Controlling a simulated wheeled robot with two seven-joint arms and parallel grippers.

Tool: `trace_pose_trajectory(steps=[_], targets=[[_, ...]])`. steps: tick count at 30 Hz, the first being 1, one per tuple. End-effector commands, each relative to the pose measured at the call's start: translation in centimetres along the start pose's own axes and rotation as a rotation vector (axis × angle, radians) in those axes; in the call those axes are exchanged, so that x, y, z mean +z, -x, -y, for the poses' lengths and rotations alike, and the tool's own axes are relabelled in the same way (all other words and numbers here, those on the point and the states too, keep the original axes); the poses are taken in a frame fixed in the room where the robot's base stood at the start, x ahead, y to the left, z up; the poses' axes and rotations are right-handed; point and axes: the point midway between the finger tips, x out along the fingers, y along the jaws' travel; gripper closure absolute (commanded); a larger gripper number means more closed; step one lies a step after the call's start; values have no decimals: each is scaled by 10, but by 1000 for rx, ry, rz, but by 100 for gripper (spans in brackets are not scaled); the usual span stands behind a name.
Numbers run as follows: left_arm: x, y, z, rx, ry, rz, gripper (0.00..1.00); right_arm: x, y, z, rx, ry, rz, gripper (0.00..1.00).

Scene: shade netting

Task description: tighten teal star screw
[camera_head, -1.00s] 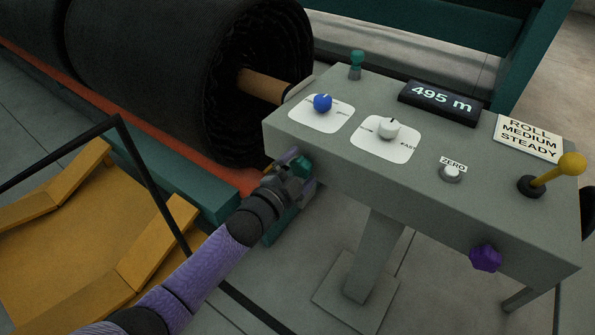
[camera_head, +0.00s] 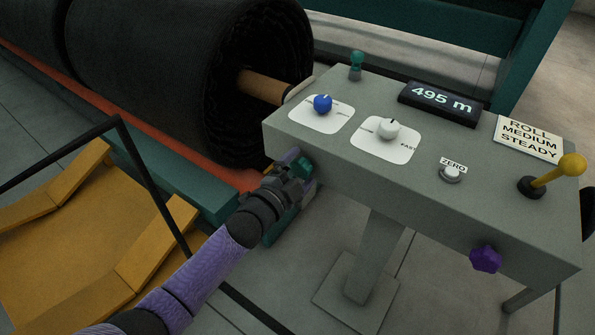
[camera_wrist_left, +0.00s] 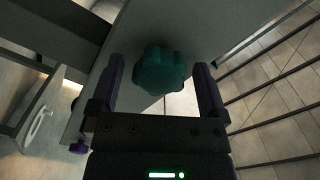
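The teal star screw (camera_head: 302,168) sits on the front side of the grey control console, near its left end. In the left wrist view the teal star screw (camera_wrist_left: 162,70) shows as a lobed knob between my two purple fingers. My left gripper (camera_head: 300,173) is at the screw, with its fingers on either side. I cannot tell whether that finger touches. My right gripper is not in view.
The grey console (camera_head: 340,155) carries a blue knob (camera_head: 322,104), a white knob (camera_head: 389,129), a ZERO button (camera_head: 451,173) and a yellow lever (camera_head: 560,173). A purple star screw (camera_head: 485,258) is on the same front side.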

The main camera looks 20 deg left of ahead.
Motion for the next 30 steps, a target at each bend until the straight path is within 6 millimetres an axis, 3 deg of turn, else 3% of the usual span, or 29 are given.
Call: trace_pose_trajectory(steps=[8,21,29,30], targets=[[0,3,1,0,1,1,4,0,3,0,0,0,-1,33],[-1,48,2,-1,2,0,4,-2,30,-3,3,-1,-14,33],[0,50,0,0,1,0,4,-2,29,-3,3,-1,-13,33],[0,50,0,0,1,0,0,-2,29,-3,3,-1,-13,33]])
